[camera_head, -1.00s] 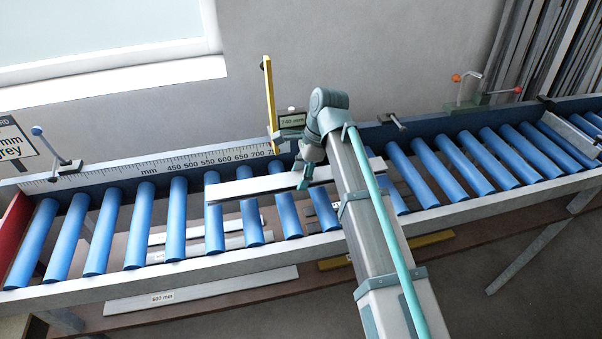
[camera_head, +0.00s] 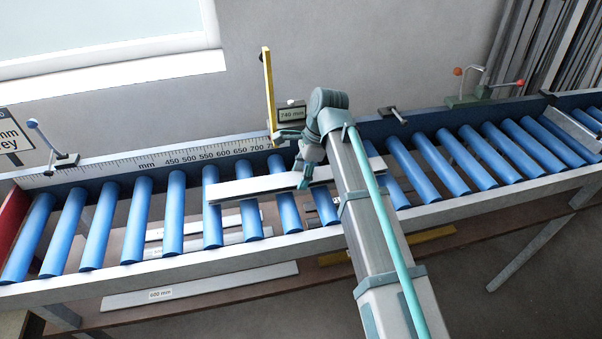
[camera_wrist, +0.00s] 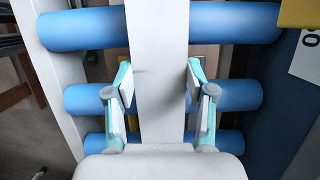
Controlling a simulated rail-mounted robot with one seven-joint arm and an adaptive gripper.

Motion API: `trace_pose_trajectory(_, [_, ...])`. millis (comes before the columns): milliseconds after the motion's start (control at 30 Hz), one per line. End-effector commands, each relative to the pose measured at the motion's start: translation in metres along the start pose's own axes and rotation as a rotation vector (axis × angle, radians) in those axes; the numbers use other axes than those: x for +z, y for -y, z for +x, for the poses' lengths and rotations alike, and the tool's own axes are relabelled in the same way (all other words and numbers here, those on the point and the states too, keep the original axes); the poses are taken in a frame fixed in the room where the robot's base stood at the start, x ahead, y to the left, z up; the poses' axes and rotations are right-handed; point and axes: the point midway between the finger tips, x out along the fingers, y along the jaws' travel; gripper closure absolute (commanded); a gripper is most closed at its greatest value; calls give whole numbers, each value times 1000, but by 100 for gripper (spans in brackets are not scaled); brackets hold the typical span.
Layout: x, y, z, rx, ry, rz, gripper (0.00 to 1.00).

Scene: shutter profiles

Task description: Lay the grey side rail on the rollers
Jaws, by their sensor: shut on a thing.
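The grey side rail (camera_head: 240,188) is a long pale bar lying lengthwise over several blue rollers (camera_head: 134,220). My gripper (camera_head: 303,178) is shut on it near its middle, and my arm hides part of its right half. In the wrist view the rail (camera_wrist: 158,40) runs away between the two fingers of my gripper (camera_wrist: 160,98), crossing over the blue rollers (camera_wrist: 85,28). It looks roughly square to the rollers. I cannot tell whether its underside touches them or hangs just above.
A millimetre scale (camera_head: 110,168) runs along the back edge, with a yellow post (camera_head: 268,90) and a 740 mm display (camera_head: 292,114) behind the rail. A lever clamp (camera_head: 50,150) stands at the left.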

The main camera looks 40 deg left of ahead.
Motion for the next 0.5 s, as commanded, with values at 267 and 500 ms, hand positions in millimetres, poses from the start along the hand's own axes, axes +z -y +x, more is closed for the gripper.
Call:
trace_pose_trajectory(267, [-1,0,4,0,0,0,89])
trace_pose_trajectory(500, [-2,0,6,0,0,0,44])
